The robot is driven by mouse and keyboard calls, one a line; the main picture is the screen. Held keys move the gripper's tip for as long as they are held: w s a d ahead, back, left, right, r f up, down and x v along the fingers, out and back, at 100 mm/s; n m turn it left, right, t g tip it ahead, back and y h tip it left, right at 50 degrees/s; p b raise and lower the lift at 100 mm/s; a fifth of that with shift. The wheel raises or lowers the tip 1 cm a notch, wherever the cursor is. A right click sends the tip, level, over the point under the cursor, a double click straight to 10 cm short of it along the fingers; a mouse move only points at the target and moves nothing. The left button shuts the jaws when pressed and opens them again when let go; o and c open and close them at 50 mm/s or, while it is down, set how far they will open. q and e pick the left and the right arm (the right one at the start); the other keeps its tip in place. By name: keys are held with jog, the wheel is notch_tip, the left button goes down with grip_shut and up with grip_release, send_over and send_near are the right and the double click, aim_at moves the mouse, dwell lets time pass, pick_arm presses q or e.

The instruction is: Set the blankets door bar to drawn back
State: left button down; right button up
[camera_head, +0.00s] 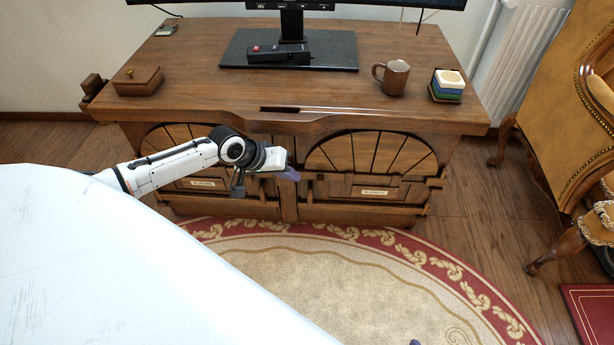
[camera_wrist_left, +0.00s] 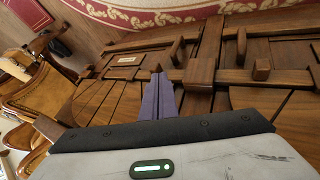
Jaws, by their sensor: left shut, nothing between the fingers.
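The wooden cabinet has two arched doors. The left door (camera_head: 190,150) and the right door (camera_head: 370,150) each carry a small label plate, the right one (camera_head: 374,192) also in the left wrist view (camera_wrist_left: 128,60); I cannot read which says blankets. A wooden bar (camera_wrist_left: 225,76) with an upright peg (camera_wrist_left: 262,70) shows between the doors in the left wrist view, partly beside my fingers. My left gripper (camera_head: 291,175) is shut and empty, its purple fingers (camera_wrist_left: 158,97) close in front of the right door's inner edge. Contact is unclear. Only a purple sliver, possibly my right gripper (camera_head: 415,342), shows at the bottom.
On the cabinet top (camera_head: 210,70) stand a monitor base (camera_head: 330,45), a mug (camera_head: 391,77), a stack of coasters (camera_head: 447,86) and a small wooden box (camera_head: 138,81). A round rug (camera_head: 330,265) lies in front. An armchair (camera_head: 570,120) stands at the right.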

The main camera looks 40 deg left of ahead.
pick_arm(q)
jog(key=shift+w+a+r, duration=0.25)
jog(key=shift+w+a, duration=0.1)
jog(key=shift+a, duration=0.3)
pick_arm(e)
jog(key=shift+a+f, duration=0.1)
jog(key=shift+f, duration=0.05)
pick_arm(q)
jog(key=b+x, duration=0.5)
jog(key=x, duration=0.5)
jog(key=shift+b, duration=0.3)
pick_arm(e)
jog(key=a+r+y, duration=0.1)
jog(key=w+a+r+t+y, duration=0.1)
jog(key=a, duration=0.1)
jog(key=shift+a+r, duration=0.1)
jog(key=shift+r, duration=0.25)
